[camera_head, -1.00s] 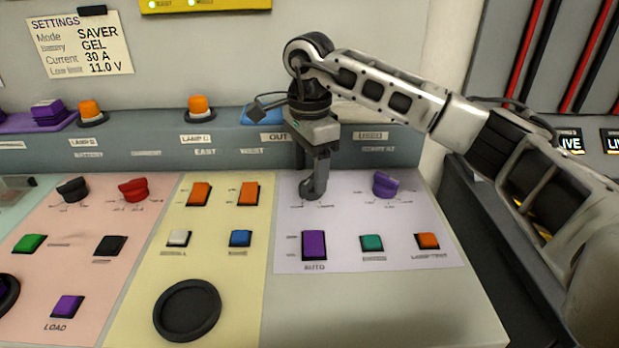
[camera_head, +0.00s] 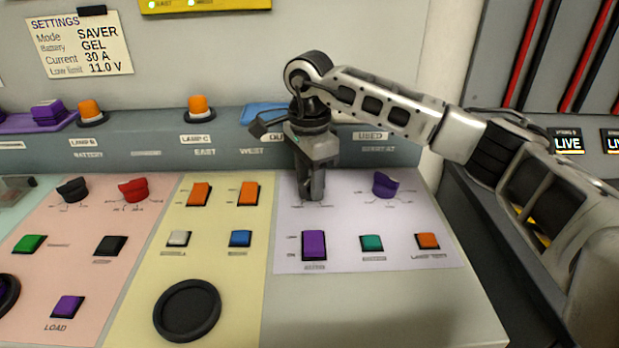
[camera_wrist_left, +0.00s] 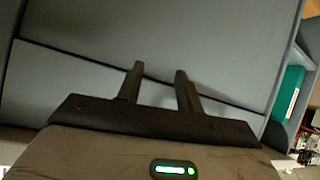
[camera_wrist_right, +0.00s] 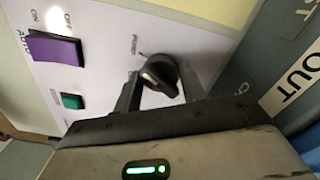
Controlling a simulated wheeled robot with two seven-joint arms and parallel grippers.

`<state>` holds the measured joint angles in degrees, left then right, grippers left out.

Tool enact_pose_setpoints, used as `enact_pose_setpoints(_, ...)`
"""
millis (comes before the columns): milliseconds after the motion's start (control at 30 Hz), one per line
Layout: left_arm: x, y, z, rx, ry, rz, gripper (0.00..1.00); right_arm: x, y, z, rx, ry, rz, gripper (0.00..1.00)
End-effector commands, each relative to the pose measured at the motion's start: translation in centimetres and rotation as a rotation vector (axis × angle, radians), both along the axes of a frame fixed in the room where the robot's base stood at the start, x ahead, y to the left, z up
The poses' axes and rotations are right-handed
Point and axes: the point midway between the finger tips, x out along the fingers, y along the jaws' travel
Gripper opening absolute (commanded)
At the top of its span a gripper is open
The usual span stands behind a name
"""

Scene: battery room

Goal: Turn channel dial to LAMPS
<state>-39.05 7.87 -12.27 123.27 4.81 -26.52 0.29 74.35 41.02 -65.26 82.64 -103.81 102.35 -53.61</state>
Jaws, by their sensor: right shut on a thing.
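A black dial (camera_wrist_right: 158,75) with a pale pointer mark sits on the lavender panel (camera_head: 345,255), between the fingers of my right gripper (camera_wrist_right: 160,88). My right gripper (camera_head: 313,192) is shut on this dial from above, and in the head view it hides the dial. The small print around the dial is too blurred to read, so I cannot tell which setting it points at. A purple dial (camera_head: 384,185) stands to its right on the same panel. My left gripper (camera_wrist_left: 157,85) is open and empty in the left wrist view, in front of plain grey panels.
Below the dials are a purple rocker switch (camera_head: 314,245), a green button (camera_head: 372,242) and an orange button (camera_head: 428,241). The yellow panel at left has orange switches (camera_head: 199,194) and a round black ring (camera_head: 187,310). A grey upright ledge stands close behind the gripper.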

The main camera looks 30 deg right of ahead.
Motion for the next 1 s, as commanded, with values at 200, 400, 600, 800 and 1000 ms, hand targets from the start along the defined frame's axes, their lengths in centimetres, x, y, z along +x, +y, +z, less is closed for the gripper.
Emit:
enact_pose_setpoints(200, 0.02, -0.04, 0.12, -0.003, -0.004, 0.001, 0.36, -0.04, -0.02, -0.01, 0.000, 0.001, 0.081, 0.18)
enact_pose_setpoints(400, -0.12, -0.06, -0.15, -0.006, -0.001, 0.000, 0.36, -0.05, -0.05, 0.03, -0.001, -0.001, 0.231, 0.18)
enact_pose_setpoints(600, -0.21, -0.09, -0.39, -0.010, 0.003, 0.001, 0.36, -0.13, -0.05, 0.00, 0.000, 0.001, 0.419, 0.18)
enact_pose_setpoints(800, -0.26, -0.12, -0.53, -0.013, 0.002, 0.002, 0.36, -0.15, -0.07, 0.06, 0.000, -0.001, 0.608, 0.18)
enact_pose_setpoints(1000, -0.26, -0.15, -0.59, -0.017, 0.002, 0.003, 0.36, -0.21, -0.09, 0.04, 0.000, 0.000, 0.779, 0.18)
